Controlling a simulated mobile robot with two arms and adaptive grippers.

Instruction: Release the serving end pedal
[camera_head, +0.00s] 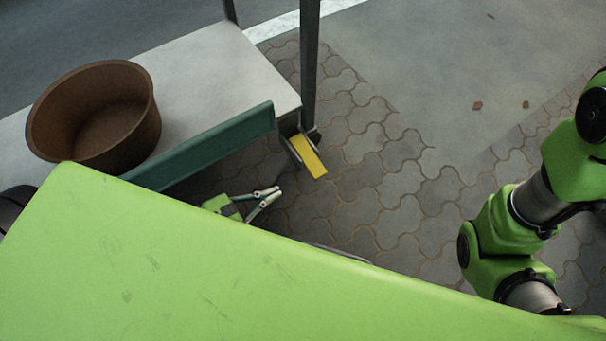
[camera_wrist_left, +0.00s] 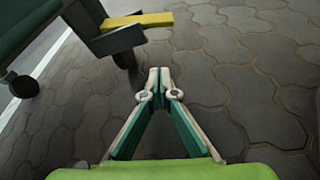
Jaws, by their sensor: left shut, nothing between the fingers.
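The yellow pedal (camera_head: 308,156) sticks out low beside the foot of the dark post at the table's near right corner. In the left wrist view the pedal (camera_wrist_left: 137,21) shows at the upper left, above a dark bracket and a caster wheel. My left gripper (camera_head: 274,192) is shut and empty, low over the paving, to the left of and nearer than the pedal, apart from it. In the left wrist view its fingertips (camera_wrist_left: 159,73) meet below and right of the pedal. My right gripper is out of view; only its green arm shows at the right.
A grey-topped table (camera_head: 215,70) with a green side panel (camera_head: 215,145) carries a brown clay bowl (camera_head: 95,115). The dark post (camera_head: 310,60) rises by the pedal. Paving right of the pedal is open, with a few dry leaves farther off.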

